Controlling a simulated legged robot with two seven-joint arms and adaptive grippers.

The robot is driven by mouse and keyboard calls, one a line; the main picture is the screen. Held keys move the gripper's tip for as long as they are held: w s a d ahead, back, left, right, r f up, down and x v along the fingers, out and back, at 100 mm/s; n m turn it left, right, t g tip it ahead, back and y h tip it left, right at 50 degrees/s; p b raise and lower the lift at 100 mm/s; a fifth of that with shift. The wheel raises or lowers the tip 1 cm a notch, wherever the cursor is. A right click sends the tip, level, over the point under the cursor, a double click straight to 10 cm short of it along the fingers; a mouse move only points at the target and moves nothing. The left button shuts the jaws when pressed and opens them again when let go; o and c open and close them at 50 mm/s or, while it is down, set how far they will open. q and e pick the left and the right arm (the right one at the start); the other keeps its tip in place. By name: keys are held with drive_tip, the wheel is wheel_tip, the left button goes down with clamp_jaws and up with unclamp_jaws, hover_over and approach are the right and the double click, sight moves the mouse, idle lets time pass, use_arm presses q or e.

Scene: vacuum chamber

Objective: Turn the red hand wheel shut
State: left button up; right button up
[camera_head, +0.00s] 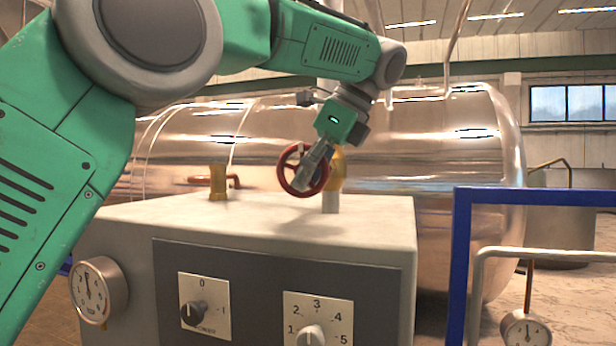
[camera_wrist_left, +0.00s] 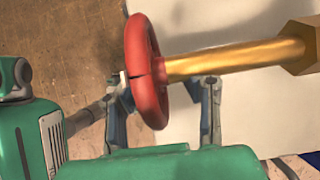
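The red hand wheel (camera_head: 283,168) stands upright on a brass valve (camera_head: 338,170) above the grey cabinet in the head view. My left gripper (camera_head: 312,172) is in front of the wheel and hides part of its middle and rim. In the left wrist view the wheel (camera_wrist_left: 145,60) is seen edge-on, with its golden stem (camera_wrist_left: 235,60) running right. The fingers of my left gripper (camera_wrist_left: 160,95) are spread apart, one on each side of the rim. The left finger is close to the rim; I cannot tell whether it touches. My right gripper is not in view.
The cabinet (camera_head: 240,222) carries dials on its front and a gauge (camera_head: 98,290) at its left. A short brass fitting (camera_head: 218,183) stands on its top, left of the wheel. A large shiny tank (camera_head: 440,150) fills the back. A blue rail (camera_head: 462,260) stands at the right.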

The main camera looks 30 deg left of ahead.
use_arm(q)
drive_tip(key=shift+w+r, duration=0.1)
drive_tip(key=shift+s+r, duration=0.15)
drive_tip(key=shift+s, duration=0.1)
